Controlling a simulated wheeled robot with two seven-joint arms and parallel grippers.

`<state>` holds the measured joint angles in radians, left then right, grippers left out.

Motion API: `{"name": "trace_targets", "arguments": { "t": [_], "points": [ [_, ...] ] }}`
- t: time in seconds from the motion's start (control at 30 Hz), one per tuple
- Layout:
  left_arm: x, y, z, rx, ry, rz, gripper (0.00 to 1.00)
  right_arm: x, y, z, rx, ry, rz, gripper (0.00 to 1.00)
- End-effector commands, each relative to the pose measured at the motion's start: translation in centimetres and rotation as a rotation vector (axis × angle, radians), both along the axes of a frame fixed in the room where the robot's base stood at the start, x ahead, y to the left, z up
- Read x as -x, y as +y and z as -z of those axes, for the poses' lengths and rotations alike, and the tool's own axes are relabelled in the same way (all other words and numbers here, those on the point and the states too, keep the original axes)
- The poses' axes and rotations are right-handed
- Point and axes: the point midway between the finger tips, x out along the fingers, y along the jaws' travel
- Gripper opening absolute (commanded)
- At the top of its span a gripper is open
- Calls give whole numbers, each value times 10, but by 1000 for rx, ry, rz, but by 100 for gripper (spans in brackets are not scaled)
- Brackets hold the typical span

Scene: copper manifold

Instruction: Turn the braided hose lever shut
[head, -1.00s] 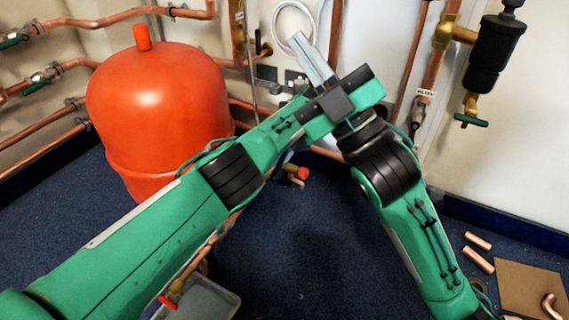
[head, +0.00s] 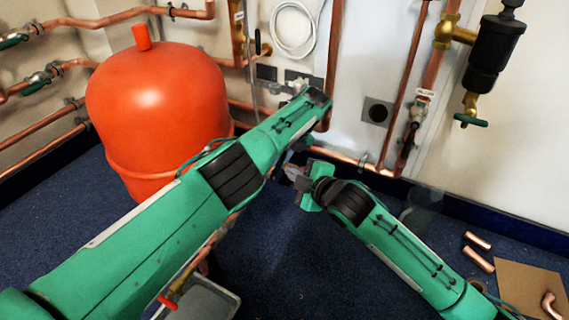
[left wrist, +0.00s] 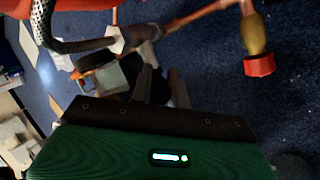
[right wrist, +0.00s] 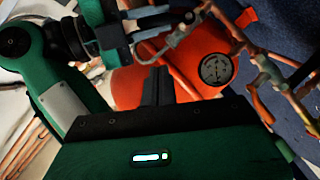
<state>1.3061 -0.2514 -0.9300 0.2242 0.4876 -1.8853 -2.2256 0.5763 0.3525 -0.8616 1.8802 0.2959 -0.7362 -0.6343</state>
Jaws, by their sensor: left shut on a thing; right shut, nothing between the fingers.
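The braided hose (left wrist: 75,45) enters at the upper left of the left wrist view and ends at a pale hex nut (left wrist: 117,39) beside a metal fitting. My left gripper (left wrist: 164,82) is just below that fitting, its fingers close together on a thin part, apparently the hose lever. The lever itself is dark and mostly hidden by the fingers. In the head view my left forearm hides this spot. My right gripper (right wrist: 157,84) is shut and empty; in the head view it (head: 295,174) points left, beside my left forearm. A braided hose (right wrist: 178,40) also shows in the right wrist view.
A red vessel (head: 160,105) stands left of my arms. A red-capped brass fitting (left wrist: 259,65) is right of my left gripper. A grey bin (head: 210,300) stands on the blue floor.

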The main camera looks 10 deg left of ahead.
Motion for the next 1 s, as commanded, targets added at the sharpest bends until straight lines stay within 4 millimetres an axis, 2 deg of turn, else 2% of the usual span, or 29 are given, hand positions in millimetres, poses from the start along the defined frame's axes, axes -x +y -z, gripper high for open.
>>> {"name": "trace_targets", "arguments": {
  "t": [0.3, 0.6, 1.0],
  "points": [
    [-2, 2, -1, -2, -7, 0, 0, -42, 38, 17, -1, 1, 0, 0],
    [-2, 2, -1, -1, -8, 0, 0, -70, 33, 36, 0, -2, 1, 0],
    [-2, 2, -1, -1, -8, 0, 0, -74, 32, 38, -1, -2, 0, 0]
  ]
}}
